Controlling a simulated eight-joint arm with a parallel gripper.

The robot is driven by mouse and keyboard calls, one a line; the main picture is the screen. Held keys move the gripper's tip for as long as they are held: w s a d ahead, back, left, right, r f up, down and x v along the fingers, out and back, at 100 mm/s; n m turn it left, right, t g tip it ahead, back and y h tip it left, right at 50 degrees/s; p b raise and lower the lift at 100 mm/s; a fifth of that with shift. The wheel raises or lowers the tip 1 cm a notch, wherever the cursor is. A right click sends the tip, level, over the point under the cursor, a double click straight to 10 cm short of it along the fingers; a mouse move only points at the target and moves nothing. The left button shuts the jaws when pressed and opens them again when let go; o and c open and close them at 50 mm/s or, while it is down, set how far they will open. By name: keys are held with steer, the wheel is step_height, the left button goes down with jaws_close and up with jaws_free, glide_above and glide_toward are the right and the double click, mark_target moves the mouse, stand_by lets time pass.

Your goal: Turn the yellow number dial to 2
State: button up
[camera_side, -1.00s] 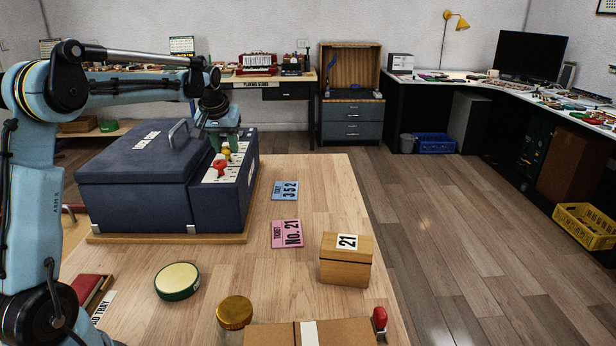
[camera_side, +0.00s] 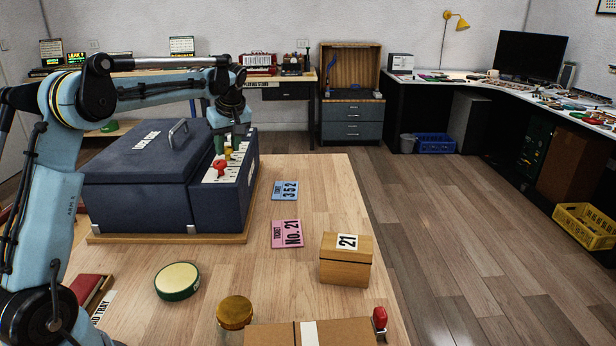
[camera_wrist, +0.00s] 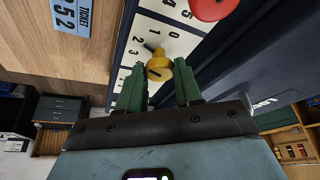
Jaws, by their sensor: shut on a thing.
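The yellow number dial (camera_side: 228,154) is on the white number panel (camera_wrist: 171,40) along the right side of the dark blue lock case (camera_side: 140,180). My gripper (camera_side: 228,149) points down over it, its green fingers on either side of the yellow knob. In the wrist view my gripper (camera_wrist: 159,67) is shut on the yellow dial (camera_wrist: 158,70), which shows between the fingertips. A dark pointer sticks out from the knob toward the printed numbers near 2 and 3; I cannot tell its exact reading. The fingers partly hide the panel.
A red dial (camera_side: 219,168) sits close to the yellow one. A blue ticket "352" (camera_side: 285,191) and a pink ticket "No. 21" (camera_side: 286,234) lie on the bench. A wooden box (camera_side: 345,262) marked 21 stands nearby. The case handle (camera_side: 178,132) rises from its lid.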

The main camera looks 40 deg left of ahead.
stand_by(0.5)
steer(key=o, duration=1)
steer(key=shift+r, duration=0.1)
steer(key=v, duration=1.2)
steer(key=shift+d, duration=0.1)
steer(key=s+d+f+m+t+h, duration=0.1)
steer(key=s+d+m+t, duration=0.1)
steer(key=s+d+m, duration=0.3)
steer(key=s+d+f+m+t+h, duration=0.1)
steer(key=d+f+m, duration=0.15)
steer(key=d, duration=0.55)
steer(key=s+d+f+m+t, duration=0.1)
steer(key=s+d+f+m, duration=0.1)
steer(key=s+d+f, duration=0.1)
steer(key=s+d+f+m+t+h, duration=0.1)
steer(key=s+d+f+m, duration=0.2)
steer(key=s+f, duration=0.1)
steer(key=s+d+f+m+t+h, duration=0.1)
steer(key=s+d+f+m, duration=0.2)
steer(key=d+f, duration=0.1)
steer(key=shift+s, duration=0.35)
